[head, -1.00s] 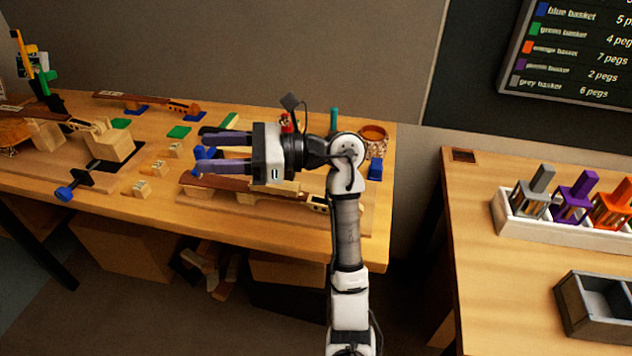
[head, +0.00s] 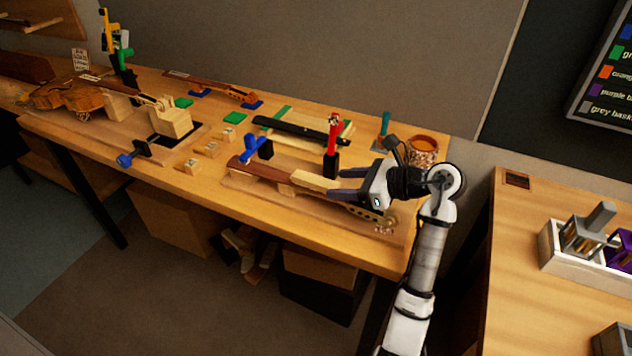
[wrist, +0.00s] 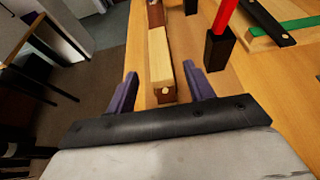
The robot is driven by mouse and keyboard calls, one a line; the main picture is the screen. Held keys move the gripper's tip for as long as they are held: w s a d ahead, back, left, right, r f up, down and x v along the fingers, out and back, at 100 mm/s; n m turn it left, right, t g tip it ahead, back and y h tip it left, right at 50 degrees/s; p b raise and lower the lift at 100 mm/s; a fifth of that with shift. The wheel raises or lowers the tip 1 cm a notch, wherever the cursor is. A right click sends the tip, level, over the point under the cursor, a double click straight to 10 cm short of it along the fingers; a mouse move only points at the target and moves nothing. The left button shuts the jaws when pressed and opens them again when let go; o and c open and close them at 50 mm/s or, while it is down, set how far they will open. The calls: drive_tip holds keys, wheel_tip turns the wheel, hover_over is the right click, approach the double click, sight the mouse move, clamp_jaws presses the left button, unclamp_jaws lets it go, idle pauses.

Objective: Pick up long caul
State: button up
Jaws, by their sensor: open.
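A long pale wooden block (head: 316,181), which looks like the long caul, lies in line with a dark reddish-brown neck piece (head: 262,170) on the bench. My gripper (head: 338,183) is open and empty, pointing left along the block. In the wrist view its fingers (wrist: 160,70) lie to either side of the block's near end. I cannot tell whether they touch it or how high they are above it. The neck's scroll end is partly hidden under my gripper.
A red clamp (head: 334,135) with a black foot stands close behind the block; it also shows in the wrist view (wrist: 218,45). A blue clamp (head: 256,147) stands further left. A black fingerboard (head: 300,130) and a round container (head: 422,150) lie behind.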

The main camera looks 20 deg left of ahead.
sight(323, 181)
drive_tip(key=x, duration=0.5)
drive_tip(key=shift+w+a+r+p, duration=0.1)
drive_tip(key=shift+a+r+p, duration=0.1)
drive_tip(key=shift+p, duration=0.2)
drive_tip(key=c, duration=1)
drive_tip(key=shift+c, duration=0.2)
